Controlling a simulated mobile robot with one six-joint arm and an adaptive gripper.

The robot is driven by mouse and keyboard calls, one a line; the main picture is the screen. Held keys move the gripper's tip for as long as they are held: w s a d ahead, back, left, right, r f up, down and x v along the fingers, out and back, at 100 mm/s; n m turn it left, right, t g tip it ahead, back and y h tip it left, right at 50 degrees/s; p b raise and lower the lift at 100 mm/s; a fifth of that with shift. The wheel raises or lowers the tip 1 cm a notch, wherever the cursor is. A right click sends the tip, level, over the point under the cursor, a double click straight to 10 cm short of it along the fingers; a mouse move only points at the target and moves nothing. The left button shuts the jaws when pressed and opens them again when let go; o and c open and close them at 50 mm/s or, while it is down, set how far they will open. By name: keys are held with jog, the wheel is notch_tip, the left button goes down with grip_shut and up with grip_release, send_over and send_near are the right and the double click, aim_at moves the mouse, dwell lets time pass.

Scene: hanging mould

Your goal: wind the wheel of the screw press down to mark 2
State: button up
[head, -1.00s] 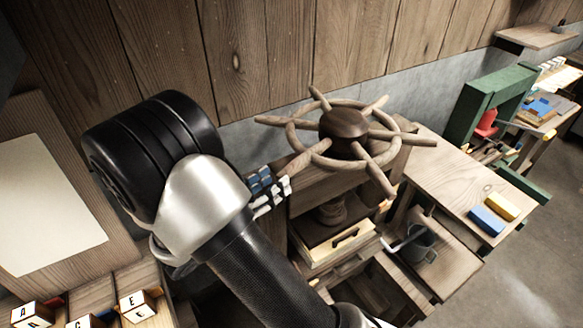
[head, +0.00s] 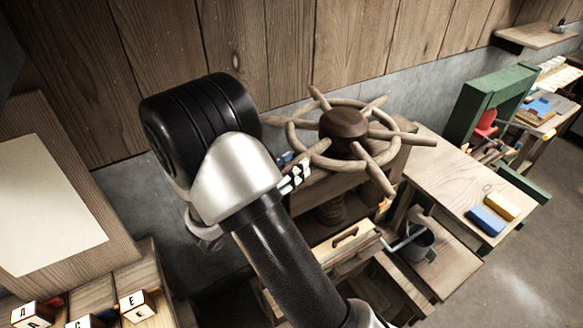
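The screw press (head: 372,173) stands against the wall in the middle of the head view. Its brown wooden wheel (head: 343,125) lies flat on top, with a round hub and several spokes sticking out past the rim. The wooden screw (head: 332,209) shows below it. No numbered marks can be made out. A small pale-and-dark part of my gripper (head: 295,178) shows past my arm, at the wheel's lower-left side by a spoke. The rest is hidden behind my arm. Contact with the spoke and the finger opening cannot be told.
A wooden bench (head: 455,185) with a blue block (head: 487,221) and a yellow block (head: 501,206) stands right of the press. A green frame (head: 489,103) stands farther back. Lettered blocks (head: 137,306) lie at lower left.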

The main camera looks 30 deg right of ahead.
grip_shut()
dwell(0.5)
